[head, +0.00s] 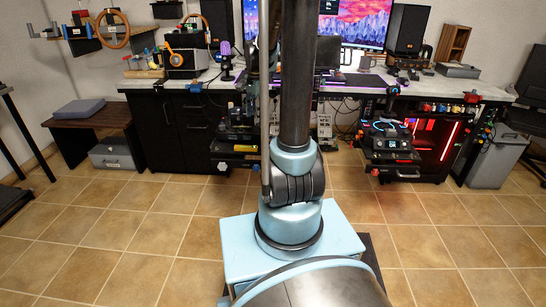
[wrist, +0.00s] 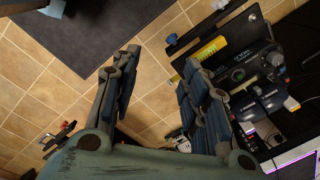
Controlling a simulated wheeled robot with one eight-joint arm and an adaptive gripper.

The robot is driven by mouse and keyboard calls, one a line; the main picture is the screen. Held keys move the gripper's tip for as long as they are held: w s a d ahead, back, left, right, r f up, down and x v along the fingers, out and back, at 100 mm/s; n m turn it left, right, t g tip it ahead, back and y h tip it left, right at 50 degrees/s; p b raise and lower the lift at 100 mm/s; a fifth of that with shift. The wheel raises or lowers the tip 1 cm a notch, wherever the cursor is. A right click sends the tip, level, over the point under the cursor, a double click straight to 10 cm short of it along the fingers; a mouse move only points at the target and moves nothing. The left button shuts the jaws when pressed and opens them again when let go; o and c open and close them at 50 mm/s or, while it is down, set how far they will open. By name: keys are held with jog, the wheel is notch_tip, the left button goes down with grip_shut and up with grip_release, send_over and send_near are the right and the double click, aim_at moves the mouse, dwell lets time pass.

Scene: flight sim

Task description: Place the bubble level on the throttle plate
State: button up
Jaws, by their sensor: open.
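My gripper (wrist: 162,58) is open in the wrist view, with tiled floor showing between its fingers and nothing held. To its right is a black plate (wrist: 256,28) carrying a dark control unit with levers (wrist: 268,95), which looks like the throttle plate. A yellow strip (wrist: 209,48) lies along this plate, partly behind the right finger; I cannot tell whether it is the bubble level or a label. In the head view a low black plate with controls (head: 238,140) stands left of my arm. My gripper is not clearly visible there.
A desk (head: 345,84) with monitors and speakers (head: 405,28) runs along the back. A second black mount with a device (head: 390,140) stands at right. A low brown table (head: 95,125) and a grey bin (head: 497,160) flank the desk. Tiled floor (head: 120,235) is open.

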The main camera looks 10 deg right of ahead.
jog(key=s+r+n, duration=0.3)
jog(key=s+n, duration=0.4)
jog(key=s, duration=0.8)
jog(key=s+f+n, duration=0.3)
jog(key=s, duration=0.3)
jog(key=s+f+n+t, duration=0.1)
jog(key=s+f+n, duration=0.2)
jog(key=s, duration=0.4)
jog(key=shift+s+n, duration=0.2)
jog(key=shift+n, duration=0.3)
jog(key=shift+d, duration=0.1)
